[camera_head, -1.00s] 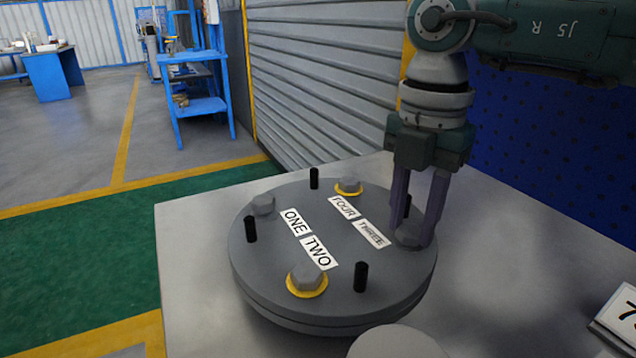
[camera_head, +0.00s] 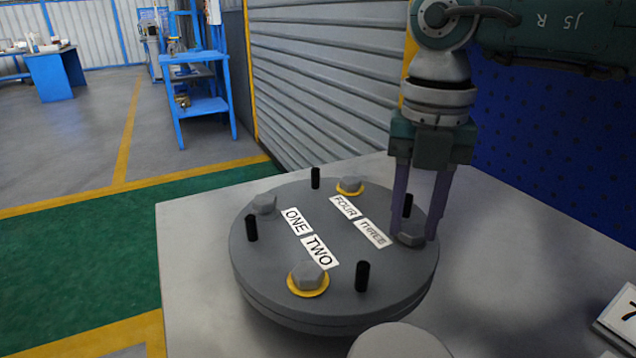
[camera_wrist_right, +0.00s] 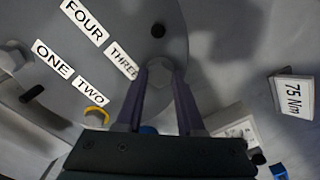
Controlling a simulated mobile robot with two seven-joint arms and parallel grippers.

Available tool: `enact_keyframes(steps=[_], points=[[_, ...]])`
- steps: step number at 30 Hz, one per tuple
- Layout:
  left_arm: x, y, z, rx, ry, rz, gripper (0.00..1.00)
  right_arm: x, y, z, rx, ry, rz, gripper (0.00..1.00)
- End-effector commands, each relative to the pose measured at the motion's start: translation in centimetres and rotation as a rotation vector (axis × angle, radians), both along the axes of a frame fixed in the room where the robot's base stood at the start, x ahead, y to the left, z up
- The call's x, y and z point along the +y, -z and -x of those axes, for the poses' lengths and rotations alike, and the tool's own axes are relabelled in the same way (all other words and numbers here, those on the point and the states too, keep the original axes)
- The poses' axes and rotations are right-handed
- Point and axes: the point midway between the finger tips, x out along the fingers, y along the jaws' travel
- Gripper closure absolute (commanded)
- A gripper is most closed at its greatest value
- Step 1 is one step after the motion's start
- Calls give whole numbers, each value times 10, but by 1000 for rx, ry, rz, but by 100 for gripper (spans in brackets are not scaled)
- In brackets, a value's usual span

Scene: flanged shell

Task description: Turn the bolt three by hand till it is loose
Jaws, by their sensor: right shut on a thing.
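The bolt three (camera_head: 411,239) is a grey hex head at the right edge of the round grey flange cover (camera_head: 330,290), beside the label "THREE". My right gripper (camera_head: 413,232) points down from above with its fingers on either side of this bolt, shut on it. In the right wrist view the bolt (camera_wrist_right: 160,72) shows between the fingertips (camera_wrist_right: 160,75). The fingers hide part of the bolt in the head view. No yellow ring shows around it. My left gripper is not in view.
Bolts one (camera_head: 263,204), two (camera_head: 306,275) and four (camera_head: 350,185) sit on the cover; two and four have yellow rings. Several black studs stand up, one (camera_head: 407,206) close behind my right fingers. A "75 Nm" sign (camera_wrist_right: 291,96) stands on the table.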

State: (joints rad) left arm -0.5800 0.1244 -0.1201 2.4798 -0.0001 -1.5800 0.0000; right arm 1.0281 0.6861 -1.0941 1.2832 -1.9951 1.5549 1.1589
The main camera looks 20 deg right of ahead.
Motion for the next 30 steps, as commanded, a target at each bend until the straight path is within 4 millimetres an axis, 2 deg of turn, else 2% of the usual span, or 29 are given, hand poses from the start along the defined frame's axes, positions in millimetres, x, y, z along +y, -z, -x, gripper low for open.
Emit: enact_keyframes(steps=[30], points=[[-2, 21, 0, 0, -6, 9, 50, -2, 5, 1, 3, -962, 4, 100]])
